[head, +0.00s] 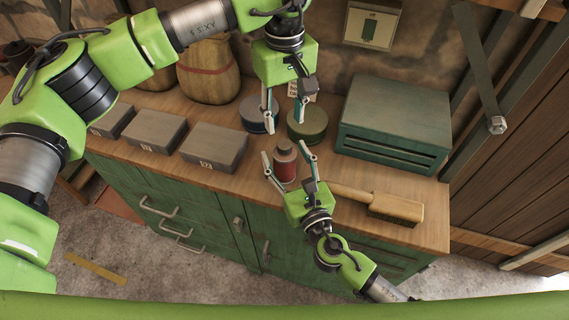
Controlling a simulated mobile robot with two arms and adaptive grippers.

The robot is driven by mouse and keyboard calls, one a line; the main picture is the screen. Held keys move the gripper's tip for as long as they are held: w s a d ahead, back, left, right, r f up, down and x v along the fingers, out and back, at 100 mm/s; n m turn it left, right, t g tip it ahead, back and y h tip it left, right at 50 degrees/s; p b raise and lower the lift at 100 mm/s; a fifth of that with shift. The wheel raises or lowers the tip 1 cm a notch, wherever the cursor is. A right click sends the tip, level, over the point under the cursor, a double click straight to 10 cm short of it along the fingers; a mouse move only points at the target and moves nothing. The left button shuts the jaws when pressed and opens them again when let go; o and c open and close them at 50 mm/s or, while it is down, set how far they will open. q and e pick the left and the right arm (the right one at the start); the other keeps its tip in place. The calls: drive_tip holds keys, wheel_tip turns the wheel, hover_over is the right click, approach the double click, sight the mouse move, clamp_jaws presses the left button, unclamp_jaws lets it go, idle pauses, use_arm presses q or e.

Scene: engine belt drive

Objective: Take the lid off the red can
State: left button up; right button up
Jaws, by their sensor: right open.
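The red can (285,170) stands upright near the front edge of the wooden bench top. Its dark lid (284,147) sits on top of it. My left gripper (285,127) points down from above, behind the can in the picture. Its two fingers are apart with nothing between them. My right gripper (285,151) reaches up from the front side, its fingers spread wide on either side of the can's upper part. I cannot tell whether either finger touches the can.
A blue round tin (255,113) and a green round tin (308,125) stand behind the can. A green metal box (392,125) is at the back right. A wooden brush (385,205) lies at the right front. Grey boxes (213,147) line the left, with sacks (208,72) behind.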

sight(285, 144)
use_arm(q)
drive_tip(key=shift+s, duration=0.1)
use_arm(e)
drive_tip(key=shift+w+a, duration=0.1)
drive_tip(key=shift+w, duration=0.3)
drive_tip(key=shift+c, duration=0.4)
clamp_jaws()
use_arm(q)
drive_tip(key=m, duration=0.6)
drive_tip(key=shift+m, duration=0.3)
drive_tip(key=m, duration=0.6)
drive_tip(key=shift+f+m, duration=0.45)
drive_tip(key=shift+m, duration=0.05)
drive_tip(key=shift+f, duration=3.55)
